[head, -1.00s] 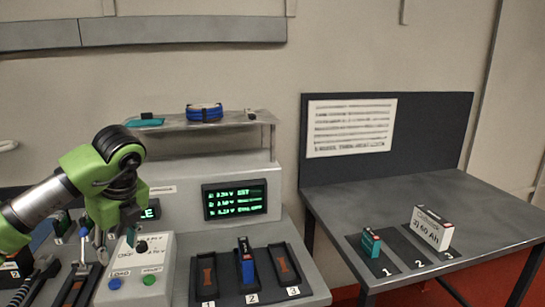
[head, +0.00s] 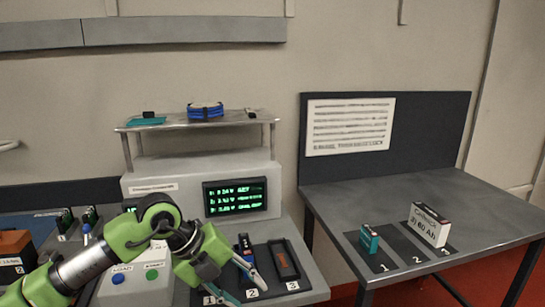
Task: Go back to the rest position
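My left arm comes in from the left, and its green and black gripper (head: 240,285) hangs low over the numbered tray (head: 296,262) on the bench. Its two fingers look spread, with nothing seen between them. A blue cell (head: 244,243) stands in slot 2, partly hidden behind the gripper, close to one finger; I cannot tell whether they touch. Slot 1 is mostly hidden by the gripper. My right gripper is not in view.
A grey box with a green-text screen (head: 235,197) and buttons (head: 152,274) stands behind and left. A shelf (head: 180,124) above holds blue cable (head: 205,112). The right table (head: 340,200) carries a teal cell (head: 368,238) and white box (head: 428,226); much of it is clear.

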